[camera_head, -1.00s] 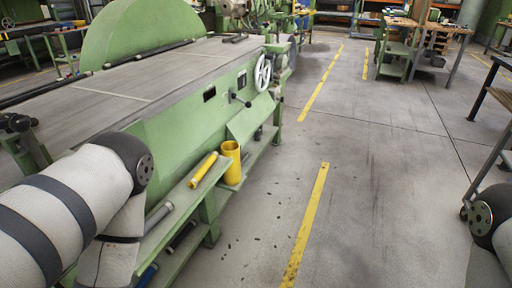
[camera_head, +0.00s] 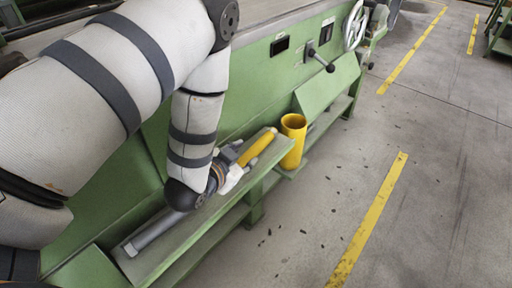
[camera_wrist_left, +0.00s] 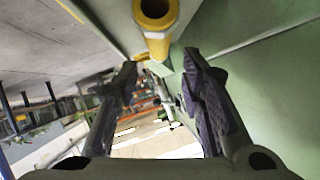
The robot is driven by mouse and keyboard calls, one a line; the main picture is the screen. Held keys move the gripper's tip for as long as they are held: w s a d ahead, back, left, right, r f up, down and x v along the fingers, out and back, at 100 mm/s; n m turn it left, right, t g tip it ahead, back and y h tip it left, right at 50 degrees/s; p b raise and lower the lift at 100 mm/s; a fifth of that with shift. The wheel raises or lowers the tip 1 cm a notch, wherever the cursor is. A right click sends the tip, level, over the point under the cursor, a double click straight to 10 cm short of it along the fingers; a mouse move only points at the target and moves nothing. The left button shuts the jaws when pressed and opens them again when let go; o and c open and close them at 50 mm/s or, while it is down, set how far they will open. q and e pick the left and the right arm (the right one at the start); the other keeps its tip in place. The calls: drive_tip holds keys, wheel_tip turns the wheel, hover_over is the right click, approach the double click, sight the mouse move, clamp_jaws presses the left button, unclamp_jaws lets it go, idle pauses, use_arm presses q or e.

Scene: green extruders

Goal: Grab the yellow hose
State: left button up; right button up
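The yellow hose (camera_head: 258,146) is a short yellow tube lying along the green side shelf of the machine. My left gripper (camera_head: 233,168) is low over the shelf, close to the hose's near end and lined up roughly along it. In the left wrist view, which looks upside down, the hose (camera_wrist_left: 156,42) shows its round hollow end at the top, beyond the fingers. The two dark fingers of the left gripper (camera_wrist_left: 158,80) are spread apart with nothing between them. Whether they touch the hose in the head view is hard to tell. My right gripper is not in view.
A yellow upright cylinder (camera_head: 293,138) stands just past the hose's far end. A grey tube (camera_head: 155,232) lies on the green shelf (camera_head: 190,238) nearer me. The machine's green wall (camera_head: 250,95) rises beside the shelf.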

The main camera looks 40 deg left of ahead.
sight(253, 150)
use_arm(q)
drive_tip(key=b+x, duration=0.1)
drive_tip(key=x, duration=0.6)
drive_tip(key=shift+w+f, duration=0.2)
drive_tip(key=shift+f, duration=0.05)
drive_tip(key=shift+r, duration=0.1)
clamp_jaws()
